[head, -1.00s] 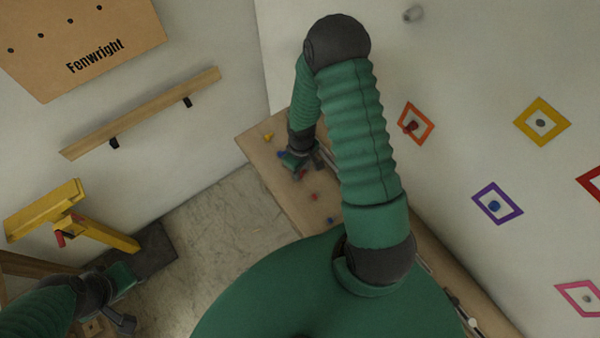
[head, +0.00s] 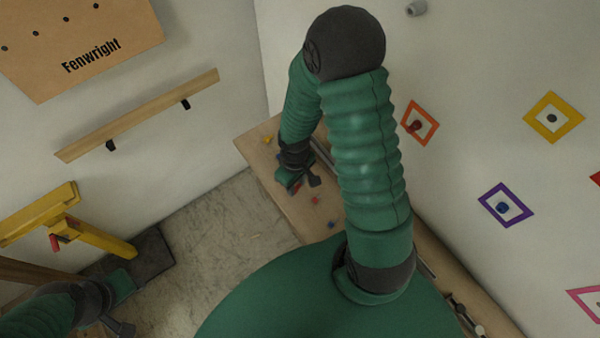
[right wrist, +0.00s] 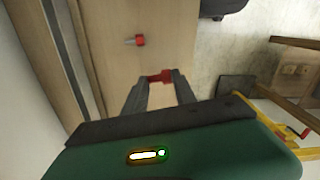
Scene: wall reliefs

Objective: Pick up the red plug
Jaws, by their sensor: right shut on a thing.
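My right gripper (right wrist: 158,84) is shut on a red plug (right wrist: 160,76), held between its two fingertips over the wooden bench. In the head view the right gripper (head: 303,184) is over the bench and its hand largely hides the held plug. A second red plug (right wrist: 135,40) lies loose on the bench, apart from the fingers; in the head view a loose red plug (head: 315,200) lies close to the gripper. My left gripper (head: 122,327) is at the lower left, and its jaws are not clear.
The narrow bench (head: 290,215) also carries a yellow plug (head: 268,140) and a blue plug (head: 331,224). On the right wall, an orange diamond frame (head: 431,138) has a red peg, near purple (head: 487,206) and yellow (head: 534,112) frames. A yellow stand (head: 100,240) is at left.

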